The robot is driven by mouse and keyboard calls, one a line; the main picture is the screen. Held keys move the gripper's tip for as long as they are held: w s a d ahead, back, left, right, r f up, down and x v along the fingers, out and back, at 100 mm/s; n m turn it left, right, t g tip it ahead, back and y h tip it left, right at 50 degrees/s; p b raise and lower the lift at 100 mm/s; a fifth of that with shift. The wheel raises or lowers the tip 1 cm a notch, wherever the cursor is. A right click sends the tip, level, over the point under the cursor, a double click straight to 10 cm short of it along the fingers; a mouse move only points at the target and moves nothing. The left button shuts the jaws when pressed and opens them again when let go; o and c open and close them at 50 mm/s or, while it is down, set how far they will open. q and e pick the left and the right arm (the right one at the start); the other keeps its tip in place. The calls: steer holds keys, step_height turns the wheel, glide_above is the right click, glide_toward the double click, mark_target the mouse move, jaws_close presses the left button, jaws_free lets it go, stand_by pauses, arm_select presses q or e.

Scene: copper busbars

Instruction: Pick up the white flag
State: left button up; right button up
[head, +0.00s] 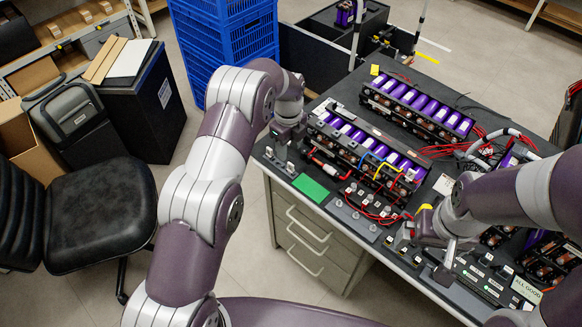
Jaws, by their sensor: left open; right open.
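A small white piece (410,175) stands at the right end of the near battery module and may be the white flag. A white card (443,184) lies on the bench just right of it, and I cannot tell for sure which is the flag. My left gripper (281,158) is open and empty over the bench's left end, left of the module. My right gripper (432,262) is open at the front edge, nearer than both white pieces. Its fingers are partly lost among small dark parts, and I see nothing held.
Purple-celled battery modules (345,135) with red, blue and yellow wires fill the bench (262,153). A green card (310,187) and a grey plate with clear knobs (355,218) lie near the front. Blue crates (225,45) and a black chair (95,215) stand left.

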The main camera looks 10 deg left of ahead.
mark_target(291, 164)
arm_select(q)
steer(key=f, duration=0.2)
steer(key=f+p, duration=0.1)
steer(key=f, duration=0.5)
steer(key=shift+d, duration=0.3)
steer(key=shift+w+f, duration=0.1)
steer(key=shift+f, duration=0.2)
jaws_close()
